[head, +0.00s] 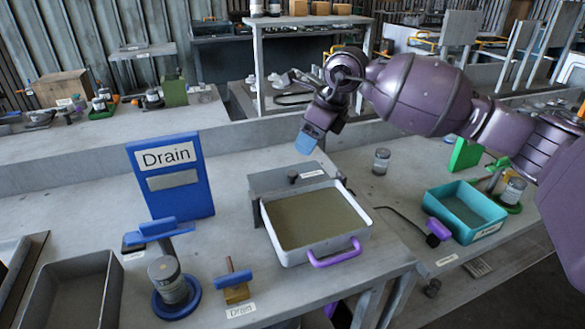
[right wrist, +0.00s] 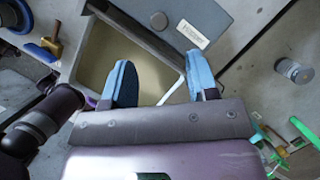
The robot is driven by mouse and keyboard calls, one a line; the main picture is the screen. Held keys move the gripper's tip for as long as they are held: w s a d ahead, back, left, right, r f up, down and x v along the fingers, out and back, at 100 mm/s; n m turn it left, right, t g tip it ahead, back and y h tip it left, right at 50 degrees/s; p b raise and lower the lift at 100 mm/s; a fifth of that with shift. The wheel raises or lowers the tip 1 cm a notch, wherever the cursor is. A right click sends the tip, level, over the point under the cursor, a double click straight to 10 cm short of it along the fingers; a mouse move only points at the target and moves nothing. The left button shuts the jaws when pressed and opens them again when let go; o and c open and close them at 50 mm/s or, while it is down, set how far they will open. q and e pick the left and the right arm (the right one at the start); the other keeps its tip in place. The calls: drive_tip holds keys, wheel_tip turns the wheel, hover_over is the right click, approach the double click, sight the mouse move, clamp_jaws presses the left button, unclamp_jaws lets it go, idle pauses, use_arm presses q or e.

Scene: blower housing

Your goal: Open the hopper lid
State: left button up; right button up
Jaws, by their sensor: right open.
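A grey plate (head: 275,178) with a dark knob (head: 293,176) and a white label lies behind a white-rimmed tray (head: 287,256); it could be the hopper lid, but I cannot tell for certain. It also shows at the top of the right wrist view (right wrist: 217,20). The tray has a flat brownish inside and a purple handle (head: 335,252). My right gripper (head: 306,143) is above and behind the plate in the head view, fingers pointing down. Its two blue fingers (right wrist: 160,82) are apart, with nothing between them. My left gripper is not in view.
A blue "Drain" panel (head: 179,200) stands left of the tray. A blue lever (head: 152,228), a small jar (head: 166,275) and a blue-handled block (head: 235,285) are front left. A teal tray (head: 466,208) and a jar (head: 381,160) are on the right bench.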

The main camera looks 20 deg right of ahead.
sight(292, 173)
drive_tip(key=b+x, duration=0.1)
drive_tip(key=x, duration=0.9)
drive_tip(key=shift+r, duration=0.1)
clamp_jaws()
